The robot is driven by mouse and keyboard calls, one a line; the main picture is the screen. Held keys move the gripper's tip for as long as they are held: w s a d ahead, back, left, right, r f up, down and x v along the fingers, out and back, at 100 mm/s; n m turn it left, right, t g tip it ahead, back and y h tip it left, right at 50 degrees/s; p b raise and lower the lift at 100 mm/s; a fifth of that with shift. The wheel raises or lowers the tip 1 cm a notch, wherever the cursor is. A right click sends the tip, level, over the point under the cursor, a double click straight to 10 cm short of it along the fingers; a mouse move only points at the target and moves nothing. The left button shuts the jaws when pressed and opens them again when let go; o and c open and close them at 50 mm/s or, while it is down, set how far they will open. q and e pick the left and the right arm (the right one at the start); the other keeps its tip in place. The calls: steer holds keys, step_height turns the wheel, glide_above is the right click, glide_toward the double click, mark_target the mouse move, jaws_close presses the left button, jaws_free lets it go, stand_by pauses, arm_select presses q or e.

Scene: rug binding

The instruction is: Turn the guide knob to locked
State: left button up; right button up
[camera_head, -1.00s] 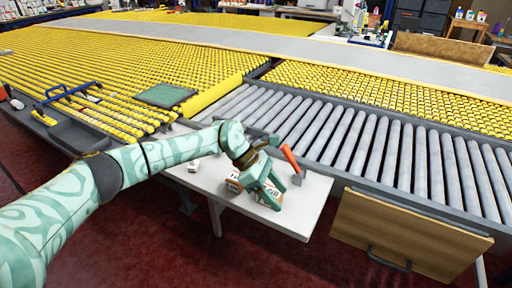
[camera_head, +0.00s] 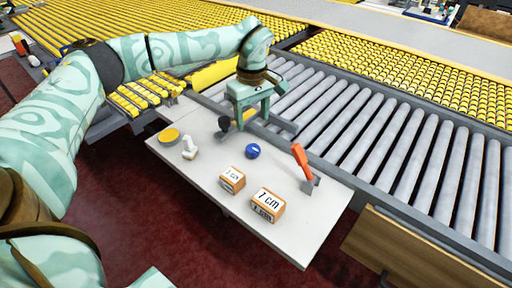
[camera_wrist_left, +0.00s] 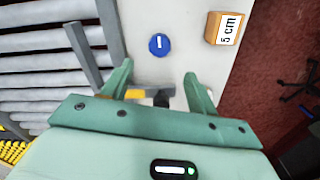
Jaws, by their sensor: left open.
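A black knob (camera_head: 224,124) stands by the grey guide bar (camera_head: 285,124) at the back edge of the white side table. My left gripper (camera_head: 252,121) points down over that edge, open and empty, just right of the black knob in the head view. In the left wrist view a dark part, probably this knob (camera_wrist_left: 161,98), shows between the open fingers (camera_wrist_left: 158,70), partly hidden by the gripper. A blue round disc (camera_head: 252,151) with a white mark lies in front; it also shows in the wrist view (camera_wrist_left: 159,45). I cannot read any lock marking. My right gripper is out of view.
The white table (camera_head: 205,180) also bears a 5 cm block (camera_head: 232,179), a 7 cm block (camera_head: 267,204), an orange-handled tool (camera_head: 301,160), a small white item (camera_head: 189,148) and a yellow round item (camera_head: 169,136). Grey rollers (camera_head: 400,150) run behind it.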

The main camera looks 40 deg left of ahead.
mark_target(253, 148)
arm_select(q)
step_height(253, 148, down, 12)
steer(key=b, duration=0.3)
steer(key=shift+r+b, duration=0.2)
steer(key=shift+b, duration=0.2)
steer(key=c, duration=1)
